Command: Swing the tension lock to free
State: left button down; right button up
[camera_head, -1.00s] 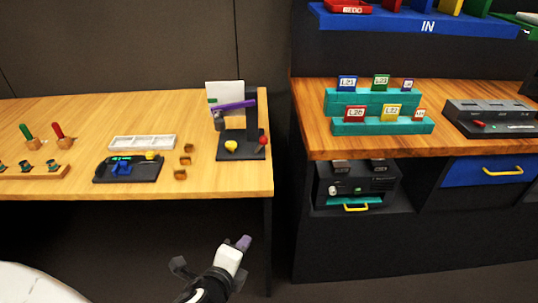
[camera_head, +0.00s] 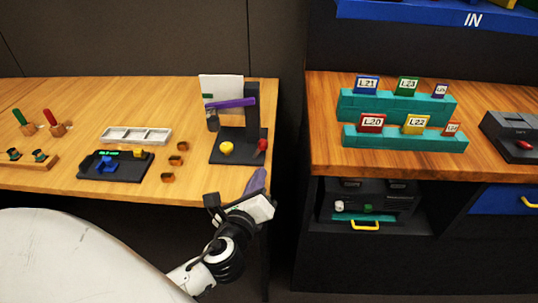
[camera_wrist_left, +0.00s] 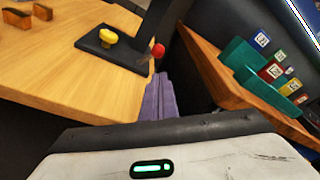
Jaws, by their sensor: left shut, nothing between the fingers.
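A black stand (camera_head: 252,120) with a flat base is at the right end of the left table. It has a purple bar, a yellow knob (camera_head: 227,148) and a red-tipped lever (camera_head: 262,145). No label shows which part is the tension lock. In the left wrist view the red tip (camera_wrist_left: 158,50) is just beyond my fingers and the yellow knob (camera_wrist_left: 108,36) is to the left. My left gripper (camera_head: 257,181) has purple fingers, shut and empty, at the table's front right corner, apart from the lever. The fingers also show in the left wrist view (camera_wrist_left: 160,97). My right gripper is not in view.
A black panel (camera_head: 128,172) with a blue part, a white tray (camera_head: 136,133) and several small brown blocks (camera_head: 176,160) lie left of the stand. A dark gap separates this table from the right bench (camera_head: 325,160), which bears teal racks (camera_head: 395,107) with labelled cards.

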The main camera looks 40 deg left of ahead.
aim_at(260, 150)
pick_arm(q)
jog(key=x, duration=1)
jog(key=shift+w, duration=0.1)
